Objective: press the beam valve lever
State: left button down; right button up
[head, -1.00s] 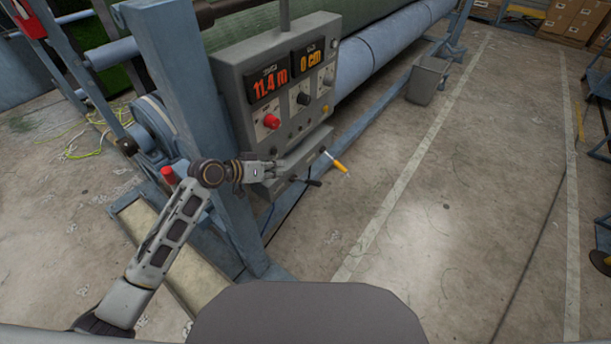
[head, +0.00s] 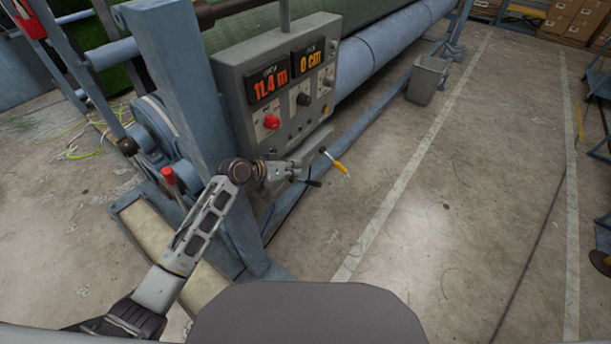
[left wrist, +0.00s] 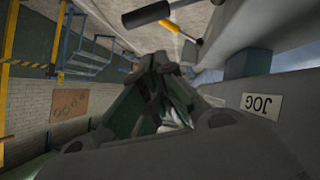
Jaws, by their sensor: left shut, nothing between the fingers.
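Two levers stick out below the control box: one with a yellow handle (head: 340,167) and one with a black handle (head: 314,183). I cannot tell from the pictures which is the beam valve lever. My left gripper (head: 299,172) is shut and empty, close to the left of the black handle; whether it touches is unclear. In the left wrist view, the black handle (left wrist: 147,14) and the yellow handle (left wrist: 172,25) show beyond the shut fingers (left wrist: 163,68). My right gripper is not in view.
The grey control box (head: 233,72) has red number displays, a red button (head: 271,122) and knobs. A blue post (head: 185,90) stands left of it, near my forearm. A long roller (head: 385,50) runs behind.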

aim_at(307, 182)
pick_arm(q)
jog(key=d+f, duration=0.3)
jog(key=f, duration=0.2)
jog(key=shift+w+d, duration=0.4)
jog(key=shift+w, duration=0.05)
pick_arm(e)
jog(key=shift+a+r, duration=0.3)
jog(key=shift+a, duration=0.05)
pick_arm(q)
jog(key=shift+f+p, duration=0.1)
jog(key=shift+p, duration=0.2)
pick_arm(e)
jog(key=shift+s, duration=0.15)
